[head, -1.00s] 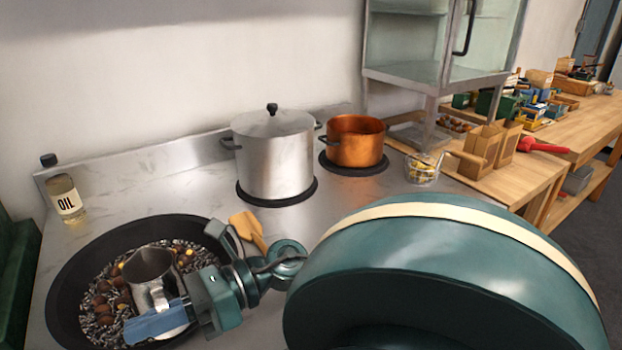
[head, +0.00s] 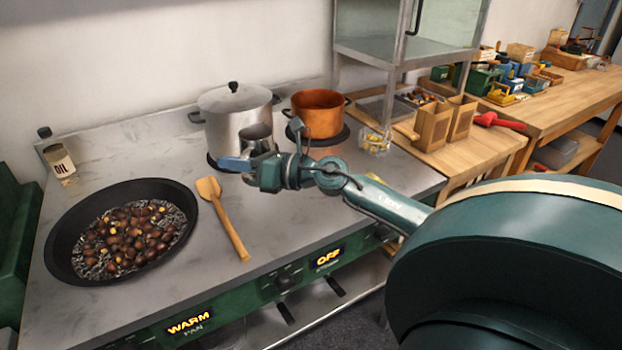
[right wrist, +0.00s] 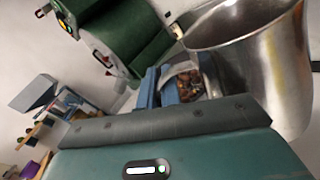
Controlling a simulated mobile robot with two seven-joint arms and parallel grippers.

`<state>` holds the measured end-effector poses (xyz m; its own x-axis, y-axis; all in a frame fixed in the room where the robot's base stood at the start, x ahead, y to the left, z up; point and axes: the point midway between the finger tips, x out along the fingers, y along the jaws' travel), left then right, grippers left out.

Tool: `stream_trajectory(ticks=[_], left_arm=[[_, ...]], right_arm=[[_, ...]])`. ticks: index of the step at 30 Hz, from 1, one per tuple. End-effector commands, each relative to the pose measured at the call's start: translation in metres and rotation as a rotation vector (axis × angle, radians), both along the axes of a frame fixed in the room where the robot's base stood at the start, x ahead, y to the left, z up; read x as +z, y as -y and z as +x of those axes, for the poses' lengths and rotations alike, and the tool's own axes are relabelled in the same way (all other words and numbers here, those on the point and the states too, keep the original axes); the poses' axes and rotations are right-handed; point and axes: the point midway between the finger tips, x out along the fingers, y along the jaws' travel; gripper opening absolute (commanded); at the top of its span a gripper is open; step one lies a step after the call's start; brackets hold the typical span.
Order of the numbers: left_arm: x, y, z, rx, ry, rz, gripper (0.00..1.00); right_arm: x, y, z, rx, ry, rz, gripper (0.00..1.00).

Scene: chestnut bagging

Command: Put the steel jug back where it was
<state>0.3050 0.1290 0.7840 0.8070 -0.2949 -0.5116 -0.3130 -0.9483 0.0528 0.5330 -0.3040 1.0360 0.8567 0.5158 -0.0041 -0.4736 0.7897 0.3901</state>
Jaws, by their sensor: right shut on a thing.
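The steel jug (head: 257,138) is held by my right gripper (head: 246,163) in front of the lidded steel pot. In the right wrist view the jug (right wrist: 265,75) fills the upper right, and blue jaw pads (right wrist: 178,88) are closed at its side. The jug's base is hidden behind my gripper in the head view. It appears raised above the steel worktop (head: 290,215). My left gripper is not in view.
A black pan (head: 62,255) with chestnuts (head: 130,238) is at the left. A wooden spatula (head: 225,222) lies beside it.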

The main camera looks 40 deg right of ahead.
Motion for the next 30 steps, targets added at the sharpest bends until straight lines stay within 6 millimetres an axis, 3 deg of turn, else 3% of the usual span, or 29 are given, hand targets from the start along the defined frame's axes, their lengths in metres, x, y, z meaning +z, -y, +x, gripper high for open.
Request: stream_trajectory(ticks=[5, 15, 25, 30], left_arm=[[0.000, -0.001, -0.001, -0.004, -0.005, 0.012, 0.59], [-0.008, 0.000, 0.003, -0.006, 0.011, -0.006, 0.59], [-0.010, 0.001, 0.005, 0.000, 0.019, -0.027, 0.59], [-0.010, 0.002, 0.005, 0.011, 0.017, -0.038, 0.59]], right_arm=[[0.007, 0.011, 0.011, -0.037, 0.010, -0.003, 0.00], [-0.048, 0.012, 0.012, -0.042, 0.010, 0.000, 0.00], [-0.084, 0.012, 0.013, -0.042, 0.010, 0.000, 0.00], [-0.091, 0.012, 0.012, -0.040, 0.012, -0.005, 0.00]])
